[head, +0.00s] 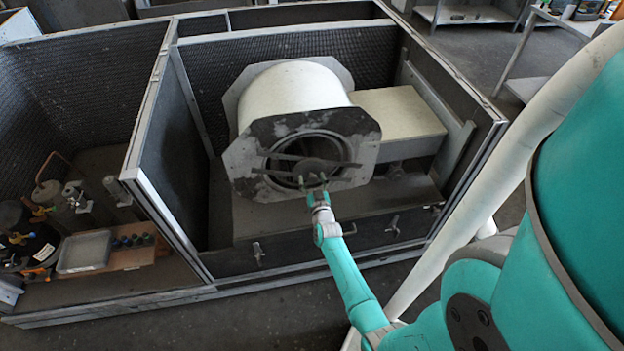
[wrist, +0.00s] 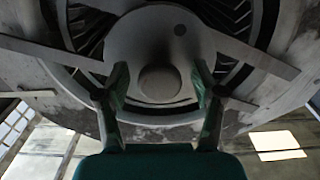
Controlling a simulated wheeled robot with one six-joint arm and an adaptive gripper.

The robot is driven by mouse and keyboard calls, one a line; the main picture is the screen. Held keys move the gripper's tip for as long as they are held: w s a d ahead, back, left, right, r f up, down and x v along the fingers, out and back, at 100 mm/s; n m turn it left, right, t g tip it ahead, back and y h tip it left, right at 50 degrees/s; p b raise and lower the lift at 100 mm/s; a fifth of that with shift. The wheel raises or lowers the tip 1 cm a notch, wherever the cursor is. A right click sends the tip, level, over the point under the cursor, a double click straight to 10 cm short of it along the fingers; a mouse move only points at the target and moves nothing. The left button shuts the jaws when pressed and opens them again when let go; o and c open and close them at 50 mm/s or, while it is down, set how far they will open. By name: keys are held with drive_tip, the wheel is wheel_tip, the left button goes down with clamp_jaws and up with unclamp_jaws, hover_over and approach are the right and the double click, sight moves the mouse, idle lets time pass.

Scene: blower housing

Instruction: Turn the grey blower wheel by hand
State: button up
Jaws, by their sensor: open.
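The blower housing (head: 297,95) is a pale drum with a grey octagonal front plate (head: 360,135). The blower wheel (head: 312,147) sits inside the plate's round opening, crossed by flat bars. In the wrist view its dark vanes (wrist: 232,14) show around a grey round centre piece (wrist: 140,30) with a protruding rounded boss (wrist: 160,83). My gripper (head: 316,180) is at the lower part of the opening. In the wrist view its two fingers (wrist: 160,75) are apart, one on each side of the boss, with nothing held. I cannot tell whether either finger touches anything.
The housing stands in a mesh-lined metal cabinet, beside a beige box (head: 400,120). The cabinet's low front panel (head: 300,250) lies under my arm. A partition (head: 165,150) separates a left bay with a grey tray (head: 84,251) and bottles. Floor in front is clear.

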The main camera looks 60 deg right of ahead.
drive_tip(key=shift+w+d, duration=0.15)
drive_tip(key=shift+d, duration=0.05)
clamp_jaws()
drive_tip(key=shift+r+m, duration=0.1)
drive_tip(key=shift+m, duration=0.2)
